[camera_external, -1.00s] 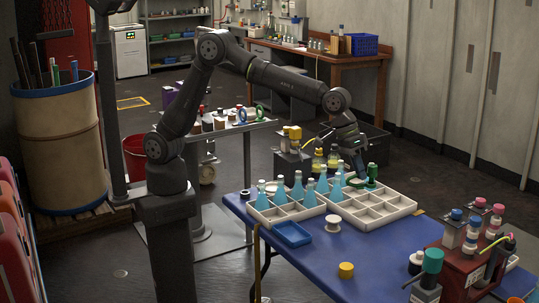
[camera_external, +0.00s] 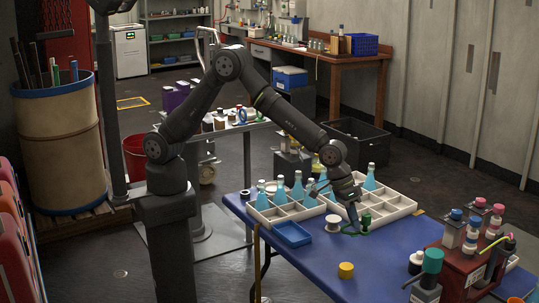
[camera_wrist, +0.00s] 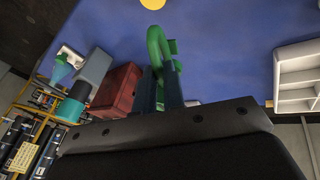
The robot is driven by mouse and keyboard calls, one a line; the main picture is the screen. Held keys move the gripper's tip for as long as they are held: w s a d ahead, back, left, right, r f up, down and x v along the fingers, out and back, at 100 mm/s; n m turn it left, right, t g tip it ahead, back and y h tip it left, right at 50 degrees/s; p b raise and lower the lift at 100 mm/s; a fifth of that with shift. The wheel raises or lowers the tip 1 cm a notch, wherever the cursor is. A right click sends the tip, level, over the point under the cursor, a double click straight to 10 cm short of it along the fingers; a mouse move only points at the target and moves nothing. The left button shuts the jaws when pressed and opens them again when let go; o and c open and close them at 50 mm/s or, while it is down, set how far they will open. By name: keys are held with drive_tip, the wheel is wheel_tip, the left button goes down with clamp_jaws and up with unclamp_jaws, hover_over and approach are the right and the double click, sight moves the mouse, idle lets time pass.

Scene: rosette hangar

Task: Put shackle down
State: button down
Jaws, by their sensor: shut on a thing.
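The green shackle (camera_external: 366,222) is between the fingers of my gripper (camera_external: 358,223), at or just above the blue table (camera_external: 296,257). I cannot tell whether it touches the tabletop. It is just in front of the white divided tray on the right (camera_external: 398,215). In the wrist view the green shackle (camera_wrist: 158,45) shows its curved bow sticking out past the fingers of my gripper (camera_wrist: 168,88), which are shut on it. Its lower part is hidden between the fingers.
A white spool (camera_external: 333,223) stands just left of my gripper. Teal bottles (camera_external: 298,186) stand in the white trays behind. A red box (camera_external: 470,265) with bottles is at right.

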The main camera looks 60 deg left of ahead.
drive_tip(key=w+f, duration=0.2)
drive_tip(key=w, duration=0.1)
drive_tip(key=w+a+f, duration=0.1)
drive_tip(key=w+f, duration=0.2)
drive_tip(key=w, duration=0.1)
drive_tip(key=w+a+f, duration=0.1)
drive_tip(key=w+f, duration=0.2)
drive_tip(key=w, duration=0.1)
drive_tip(key=shift+w, duration=0.2)
drive_tip(key=shift+f, duration=2.1)
drive_tip(key=shift+f, duration=0.2)
drive_tip(key=c, duration=1.5)
unclamp_jaws()
drive_tip(key=shift+r, duration=0.1)
drive_tip(key=v, duration=1.2)
drive_tip(key=shift+r, duration=0.1)
